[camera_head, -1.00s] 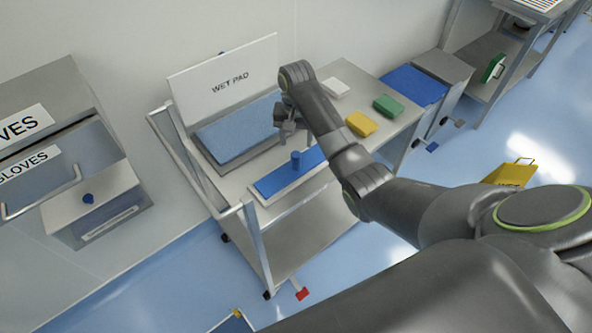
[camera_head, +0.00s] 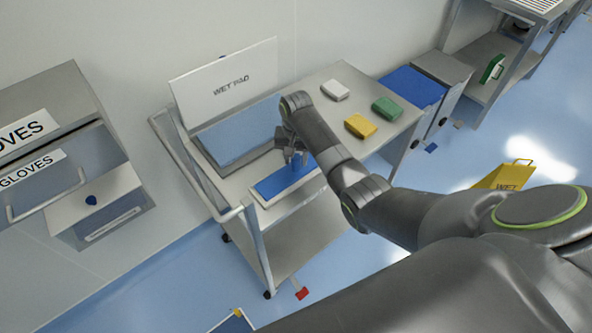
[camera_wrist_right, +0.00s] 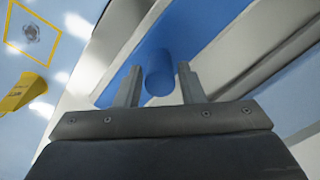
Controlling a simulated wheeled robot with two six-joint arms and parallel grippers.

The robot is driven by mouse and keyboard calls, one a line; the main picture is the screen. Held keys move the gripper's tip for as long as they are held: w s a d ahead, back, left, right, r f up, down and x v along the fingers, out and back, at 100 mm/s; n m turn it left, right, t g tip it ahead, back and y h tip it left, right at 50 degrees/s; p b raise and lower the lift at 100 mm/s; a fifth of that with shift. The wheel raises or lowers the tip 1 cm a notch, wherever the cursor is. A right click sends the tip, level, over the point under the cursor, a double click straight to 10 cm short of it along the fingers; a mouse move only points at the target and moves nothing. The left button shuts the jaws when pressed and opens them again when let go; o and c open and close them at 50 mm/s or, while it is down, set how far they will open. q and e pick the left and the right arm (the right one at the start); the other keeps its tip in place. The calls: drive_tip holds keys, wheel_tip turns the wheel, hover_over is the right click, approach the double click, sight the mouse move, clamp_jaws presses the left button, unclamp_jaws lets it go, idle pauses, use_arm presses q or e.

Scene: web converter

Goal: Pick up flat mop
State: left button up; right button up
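The flat mop (camera_head: 272,184) is a long blue pad with a white edge and a short upright blue knob on top. It lies on the cart's top, in front of the wet pad tray. My right gripper (camera_head: 295,158) is over the mop at the knob. In the right wrist view the blue knob (camera_wrist_right: 159,75) stands between the two fingers of the right gripper (camera_wrist_right: 157,80). The fingers are open, with a gap on each side of the knob. The gripper partly hides the knob in the head view. My left gripper is not in view.
The wet pad tray (camera_head: 232,145) with its upright sign (camera_head: 225,80) stands behind the mop. White (camera_head: 335,90), yellow (camera_head: 360,126) and green (camera_head: 387,109) blocks lie to the right on the cart. The cart's rail (camera_head: 190,170) is at left. A glove cabinet (camera_head: 75,85) stands further left.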

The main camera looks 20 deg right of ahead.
clamp_jaws()
drive_tip(key=shift+r, duration=0.1)
wheel_tip(320, 180, up, 10)
drive_tip(key=shift+f+b, duration=0.1)
drive_tip(key=shift+b, duration=0.55)
